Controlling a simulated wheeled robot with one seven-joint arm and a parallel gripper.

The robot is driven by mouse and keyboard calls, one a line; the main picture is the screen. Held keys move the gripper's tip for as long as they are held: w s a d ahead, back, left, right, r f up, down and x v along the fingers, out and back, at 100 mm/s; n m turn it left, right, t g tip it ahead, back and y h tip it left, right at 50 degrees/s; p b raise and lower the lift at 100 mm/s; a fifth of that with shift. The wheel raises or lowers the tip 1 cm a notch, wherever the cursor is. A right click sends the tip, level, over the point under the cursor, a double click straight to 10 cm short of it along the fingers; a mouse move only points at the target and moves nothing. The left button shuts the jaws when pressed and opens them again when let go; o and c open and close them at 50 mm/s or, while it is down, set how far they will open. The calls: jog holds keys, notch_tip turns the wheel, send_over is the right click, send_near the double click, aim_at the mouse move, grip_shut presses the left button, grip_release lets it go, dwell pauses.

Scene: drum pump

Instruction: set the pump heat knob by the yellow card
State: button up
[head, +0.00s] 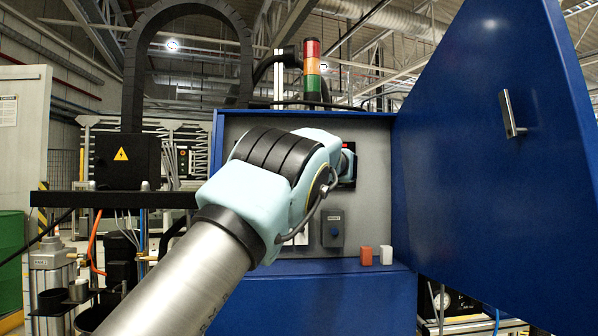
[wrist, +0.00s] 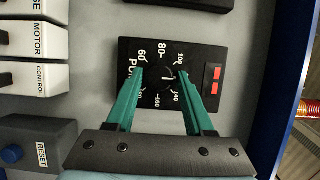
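The pump heat knob (wrist: 164,74) is a dark round knob with a white pointer mark, on a black dial panel (wrist: 190,54) with white numbers around it. My gripper (wrist: 161,73) has two green fingers spread apart, one on each side of the knob. The fingertips overlap the number ring in the picture; I see no clear contact with the knob. In the head view my gripper (head: 346,160) is at the panel inside the blue cabinet, and my wrist hides most of the dial. I see no yellow card in either view.
The cabinet's blue door (head: 480,150) stands open at the right. A RESET button box (wrist: 38,143) and white switches (wrist: 38,80) are left of the dial in the wrist view.

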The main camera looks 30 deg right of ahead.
jog(key=shift+o, duration=1.3)
jog(key=s+b, duration=0.4)
jog(key=s, duration=0.6)
jog(key=shift+s+a, duration=0.25)
jog(key=shift+s, duration=0.15)
